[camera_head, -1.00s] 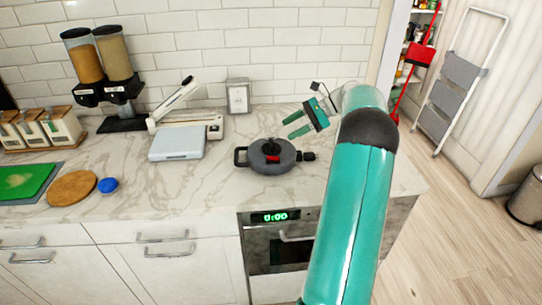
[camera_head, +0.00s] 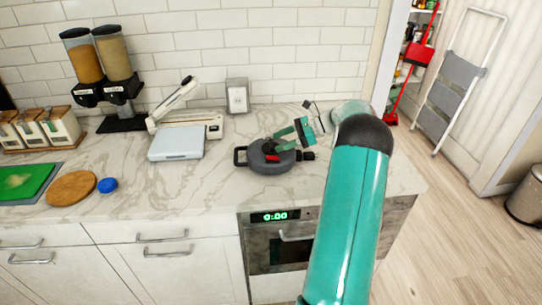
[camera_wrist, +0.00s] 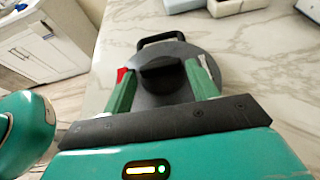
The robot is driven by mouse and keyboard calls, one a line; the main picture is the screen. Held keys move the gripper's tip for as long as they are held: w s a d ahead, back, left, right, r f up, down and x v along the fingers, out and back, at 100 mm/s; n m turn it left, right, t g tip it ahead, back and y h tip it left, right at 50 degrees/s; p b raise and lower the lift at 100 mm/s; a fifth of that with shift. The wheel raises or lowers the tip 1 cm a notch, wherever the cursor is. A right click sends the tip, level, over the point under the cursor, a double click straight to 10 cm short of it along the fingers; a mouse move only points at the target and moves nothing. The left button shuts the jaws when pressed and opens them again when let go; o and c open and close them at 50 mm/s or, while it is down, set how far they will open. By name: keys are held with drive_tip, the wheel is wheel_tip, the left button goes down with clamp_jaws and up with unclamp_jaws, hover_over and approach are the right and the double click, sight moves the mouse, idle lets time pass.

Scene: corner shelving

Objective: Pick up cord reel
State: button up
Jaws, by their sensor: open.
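The cord reel, as I take it, is a round dark grey object (camera_head: 272,165) flat on the marble counter. It has a black loop handle on its left, a black stub on its right, and a black and red part on top. My gripper (camera_head: 277,140) is open above the top part, coming from the upper right. In the wrist view, the reel (camera_wrist: 165,92) shows between and behind the open fingers of my gripper (camera_wrist: 160,70). The black raised part lies between the fingers, and a red bit shows by the left finger. I cannot tell if they touch it.
A grey-topped scale (camera_head: 177,143) and a white device with a raised arm (camera_head: 186,122) stand to the left. A small framed box (camera_head: 237,96) is against the tiled wall. The counter before the reel is clear.

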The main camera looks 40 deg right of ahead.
sight(271, 142)
drive_tip(key=x, duration=0.4)
drive_tip(key=shift+a, duration=0.15)
clamp_jaws()
drive_tip(key=shift+w+r, duration=0.1)
drive_tip(key=shift+r, duration=0.1)
drive_tip(key=shift+r, duration=0.1)
